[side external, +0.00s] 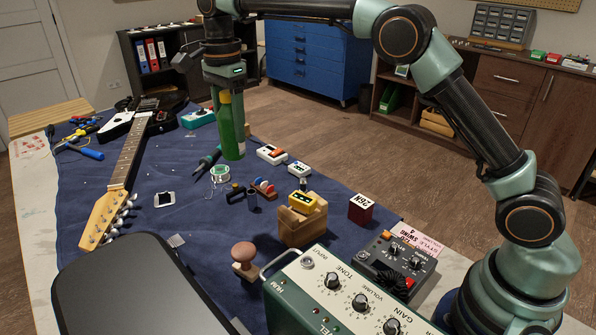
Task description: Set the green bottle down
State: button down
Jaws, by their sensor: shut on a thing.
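The green bottle (230,130) is upright near the far edge of the blue cloth. My gripper (225,92) is above it, shut around its upper part. The bottle's neck and top are partly hidden by my gripper. The bottle's base appears at or just above the cloth; I cannot tell whether it touches.
An electric guitar (127,160) lies left of the bottle. A soldering iron (209,158), a solder spool (220,174) and small white-and-orange boxes (271,154) are close by. A wooden block (302,222) and a green amplifier (340,295) stand nearer.

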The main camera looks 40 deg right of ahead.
jog(key=s+d+f+n, duration=0.3)
jog(key=s+d+n, duration=0.3)
jog(key=s+n, duration=0.3)
jog(key=s+d+f+n, duration=0.4)
jog(key=s+d+n, duration=0.2)
jog(key=s+n, duration=0.3)
jog(key=w+d+r+m, duration=0.4)
jog(key=w+d+r, duration=0.2)
jog(key=d, duration=0.1)
jog(key=f, duration=1.9)
jog(key=shift+s+a, duration=0.2)
jog(key=shift+f, duration=0.2)
jog(key=shift+c, duration=2.4)
grip_release()
